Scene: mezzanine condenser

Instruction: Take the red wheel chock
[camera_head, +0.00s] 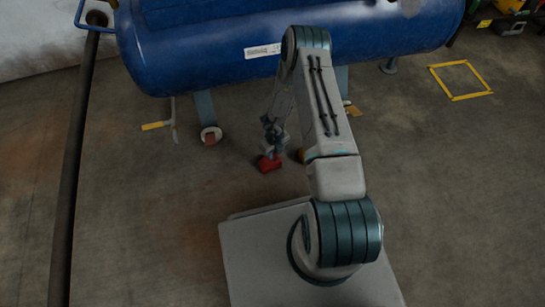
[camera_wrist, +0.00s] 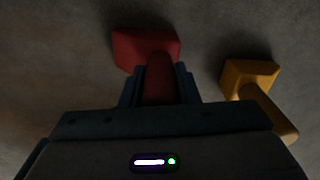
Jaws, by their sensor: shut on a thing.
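The red wheel chock (camera_head: 269,164) is near the floor in front of the blue tank, at the end of my arm. In the wrist view the red chock (camera_wrist: 146,47) has a blocky head and a round handle. The handle runs back between the two fingers of my gripper (camera_wrist: 160,84), which is shut on it. In the head view my gripper (camera_head: 272,146) is small and partly dark. I cannot tell whether the chock touches the floor.
A yellow-orange chock (camera_wrist: 250,78) lies to the right of the red one, close to my gripper. The blue tank (camera_head: 200,45) stands behind on legs. A dark pipe (camera_head: 72,170) runs along the left. A yellow floor square (camera_head: 461,80) is at right.

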